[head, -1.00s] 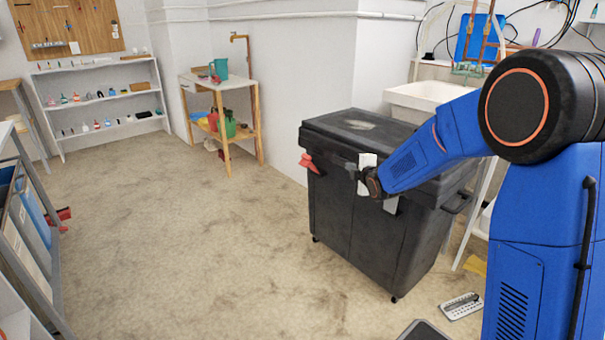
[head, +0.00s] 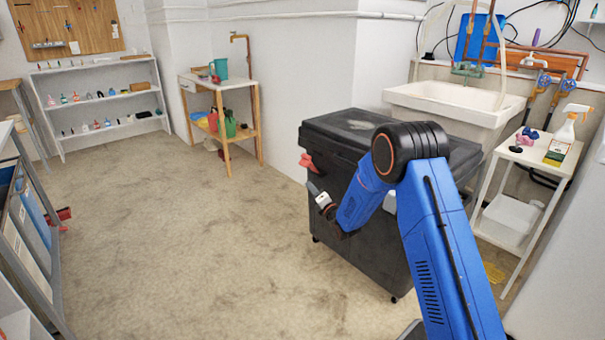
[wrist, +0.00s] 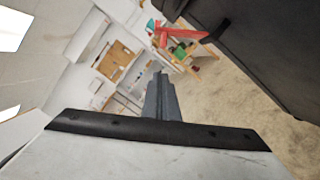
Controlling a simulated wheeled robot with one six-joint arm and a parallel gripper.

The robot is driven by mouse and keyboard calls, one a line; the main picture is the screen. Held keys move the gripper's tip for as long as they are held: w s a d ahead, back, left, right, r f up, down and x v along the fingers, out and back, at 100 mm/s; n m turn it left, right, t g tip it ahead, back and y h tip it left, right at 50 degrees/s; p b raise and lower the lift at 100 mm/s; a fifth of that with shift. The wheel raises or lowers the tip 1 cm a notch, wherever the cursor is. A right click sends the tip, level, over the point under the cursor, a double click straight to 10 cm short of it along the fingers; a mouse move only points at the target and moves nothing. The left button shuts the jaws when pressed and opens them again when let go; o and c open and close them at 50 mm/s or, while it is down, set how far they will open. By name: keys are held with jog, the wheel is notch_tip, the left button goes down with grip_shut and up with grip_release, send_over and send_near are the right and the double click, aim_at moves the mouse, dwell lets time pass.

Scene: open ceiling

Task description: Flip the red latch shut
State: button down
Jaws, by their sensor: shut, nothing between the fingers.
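The red latch (head: 308,163) is on the upper left front of the large black bin (head: 365,247), just below the lid's edge. It sticks out from the bin, and its exact angle is hard to tell. In the wrist view the red latch (wrist: 178,32) shows at the top, beside the dark bin (wrist: 262,50). My gripper (head: 313,188) is in front of the bin, a little below and right of the latch, apart from it. In the wrist view my gripper (wrist: 160,80) is shut, with nothing between its fingers, and points towards the room beyond the bin.
A white sink (head: 455,102) stands behind the bin at the right. A small white table (head: 530,155) with a spray bottle is to its right. A wooden stand (head: 225,110) is against the back wall. The floor (head: 190,240) left of the bin is clear.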

jog(key=shift+a+f+n+y, duration=0.25)
jog(key=shift+a+f, duration=0.1)
jog(key=shift+f, duration=0.2)
jog(key=shift+a+f+n+y, duration=0.15)
jog(key=shift+a+f+n, duration=0.15)
jog(key=shift+f, duration=0.2)
jog(key=shift+a, duration=0.1)
jog(key=w+a+r, duration=0.3)
jog(key=w, duration=0.7)
jog(key=shift+w+r, duration=0.3)
jog(key=shift+r, duration=0.05)
jog(key=shift+r, duration=0.1)
